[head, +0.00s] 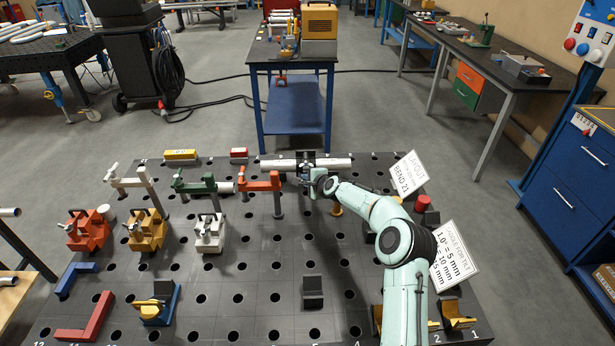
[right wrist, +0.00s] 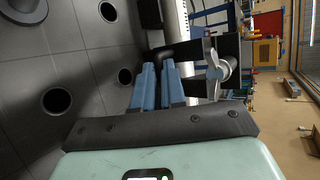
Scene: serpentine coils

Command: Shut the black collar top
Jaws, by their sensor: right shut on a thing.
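The black collar (head: 307,156) stands at the far edge of the perforated table, at the silver tube (head: 335,162). In the right wrist view, a black arm of the collar (right wrist: 200,50) reaches out past the tube (right wrist: 181,22) and carries a silver wing nut (right wrist: 216,70). My right gripper (head: 306,173) is at the collar's near side. Its blue fingers, seen in the right wrist view (right wrist: 158,70), are shut on a black part of the collar top. The fingers partly hide the grasped part. I cannot tell how far open the top stands. My left gripper is out of view.
Red (head: 262,182), green (head: 195,184) and cream (head: 133,182) clamps stand left of the collar. Orange (head: 87,231), yellow (head: 146,231) and white (head: 209,234) blocks stand nearer. Signs (head: 408,173) stand at right. The table's middle front is mostly clear.

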